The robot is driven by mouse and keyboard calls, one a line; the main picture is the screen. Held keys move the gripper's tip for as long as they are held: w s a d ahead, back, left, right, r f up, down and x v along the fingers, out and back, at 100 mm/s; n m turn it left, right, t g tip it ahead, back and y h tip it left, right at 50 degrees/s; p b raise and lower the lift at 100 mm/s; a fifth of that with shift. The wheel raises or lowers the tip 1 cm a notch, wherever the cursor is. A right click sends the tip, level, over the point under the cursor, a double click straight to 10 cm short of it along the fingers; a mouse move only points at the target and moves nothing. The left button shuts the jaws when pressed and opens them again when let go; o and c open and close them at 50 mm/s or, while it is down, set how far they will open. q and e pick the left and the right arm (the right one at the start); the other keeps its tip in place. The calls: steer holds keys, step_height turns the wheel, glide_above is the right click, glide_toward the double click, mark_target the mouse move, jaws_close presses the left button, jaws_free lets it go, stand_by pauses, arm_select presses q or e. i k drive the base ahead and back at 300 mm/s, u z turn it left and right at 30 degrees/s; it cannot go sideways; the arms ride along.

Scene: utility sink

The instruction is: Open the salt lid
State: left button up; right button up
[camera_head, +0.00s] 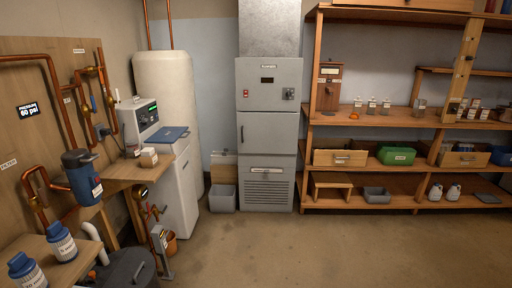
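A white cabinet (178,190) with a control box (142,120) on its top stands at the left, in front of a tall cream tank. A flat blue lid (171,134) lies on the cabinet top, right of the control box, and looks shut. No salt label can be read on it. A small tan box (149,157) stands close by at its lower left, on the wooden shelf. Neither of my grippers is in view.
A wooden bench (140,173) and a pipe board (40,100) are on the left. A grey furnace (268,130) and wooden shelves (400,123) line the back. The middle floor is clear.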

mark_target(165, 134)
steer(key=i, duration=3.95)
steer(key=u, duration=0.65)
